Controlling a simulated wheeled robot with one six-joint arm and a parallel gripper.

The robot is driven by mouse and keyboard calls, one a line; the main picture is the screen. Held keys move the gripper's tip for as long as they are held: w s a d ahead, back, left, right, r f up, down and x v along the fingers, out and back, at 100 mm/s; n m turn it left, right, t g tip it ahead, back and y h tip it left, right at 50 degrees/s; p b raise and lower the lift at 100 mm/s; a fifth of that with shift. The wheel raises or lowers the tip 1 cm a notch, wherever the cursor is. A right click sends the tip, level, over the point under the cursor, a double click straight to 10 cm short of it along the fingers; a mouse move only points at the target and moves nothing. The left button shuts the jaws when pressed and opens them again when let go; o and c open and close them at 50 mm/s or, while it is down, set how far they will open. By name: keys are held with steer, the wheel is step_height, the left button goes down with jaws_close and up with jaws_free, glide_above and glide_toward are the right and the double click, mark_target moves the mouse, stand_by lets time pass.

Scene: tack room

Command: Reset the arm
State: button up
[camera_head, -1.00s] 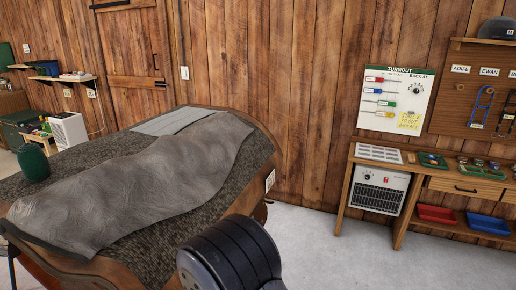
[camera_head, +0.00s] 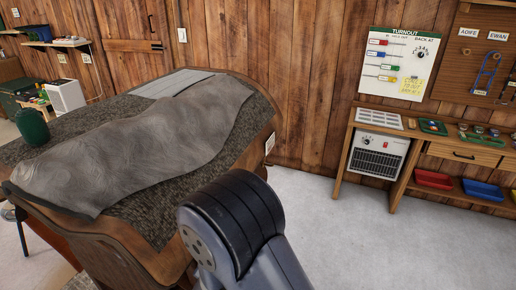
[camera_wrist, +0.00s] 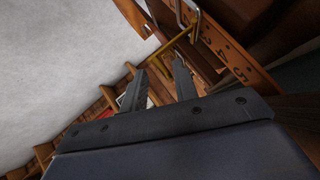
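My gripper (camera_wrist: 158,64) shows in the wrist view, its two dark fingers apart with nothing seen between them. Beyond the fingers are a yellow bar and a wooden board with numbers, seen at a steep tilt. I cannot tell whether the fingers touch anything. In the head view my arm (camera_head: 235,225) rises at the bottom middle, in front of the bare floor; the gripper itself is out of that view.
A large wooden stand (camera_head: 150,250) bears a grey cloth (camera_head: 130,150) and a green jar (camera_head: 32,127) at left. At right, a bench (camera_head: 440,145) holds trays, with a white heater (camera_head: 377,157) below. A turnout board (camera_head: 400,62) hangs above. Pale floor (camera_head: 330,235) between is clear.

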steer(key=x, duration=0.3)
steer(key=shift+f, duration=0.15)
steer(key=shift+f+b, duration=0.15)
steer(key=shift+b, duration=0.7)
steer(key=shift+s+y+b, duration=0.1)
steer(key=shift+y+b, duration=0.2)
steer(key=shift+b, duration=0.35)
